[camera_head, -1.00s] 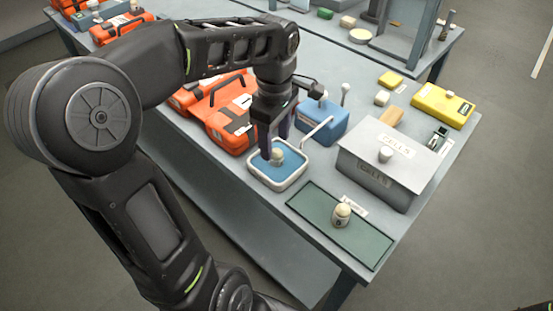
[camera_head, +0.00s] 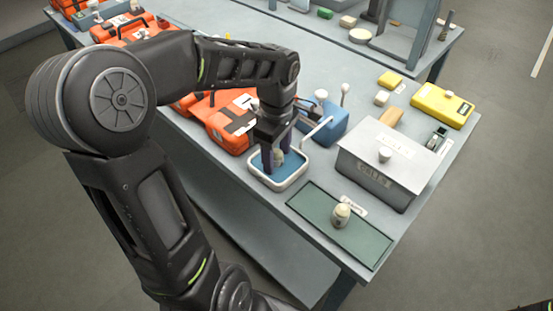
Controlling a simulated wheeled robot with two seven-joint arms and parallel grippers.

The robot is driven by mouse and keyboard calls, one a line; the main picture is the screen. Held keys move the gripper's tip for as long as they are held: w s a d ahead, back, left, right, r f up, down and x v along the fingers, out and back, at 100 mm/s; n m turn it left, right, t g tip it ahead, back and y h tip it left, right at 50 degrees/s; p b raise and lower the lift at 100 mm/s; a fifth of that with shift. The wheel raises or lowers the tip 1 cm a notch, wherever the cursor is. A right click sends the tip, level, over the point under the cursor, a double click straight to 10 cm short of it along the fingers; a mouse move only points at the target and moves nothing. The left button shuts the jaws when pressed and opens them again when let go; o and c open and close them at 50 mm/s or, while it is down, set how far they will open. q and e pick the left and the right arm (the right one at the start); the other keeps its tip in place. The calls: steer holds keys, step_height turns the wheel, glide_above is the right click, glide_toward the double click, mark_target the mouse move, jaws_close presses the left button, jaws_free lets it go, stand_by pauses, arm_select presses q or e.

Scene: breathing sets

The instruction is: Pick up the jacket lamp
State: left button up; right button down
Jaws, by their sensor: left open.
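A small cream lamp-like item (camera_head: 279,157) stands in a white-rimmed tray (camera_head: 252,173) with a blue inside. My left gripper (camera_head: 273,160) points down over this tray, its two dark fingers open on either side of the item and partly covering it. A similar cream item (camera_head: 341,215) stands upright on a green mat (camera_head: 318,222) at the front of the table. I cannot tell from looks alone which of the two is the jacket lamp. My right gripper is not in view.
A grey lidded box (camera_head: 375,178) stands right of the tray. A blue box (camera_head: 335,124) with a white handle is just behind the tray. Orange cases (camera_head: 232,118) lie to the left. A yellow case (camera_head: 442,106) is at the far right.

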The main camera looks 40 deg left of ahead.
arm_select(q)
jaws_close()
stand_by(0.6)
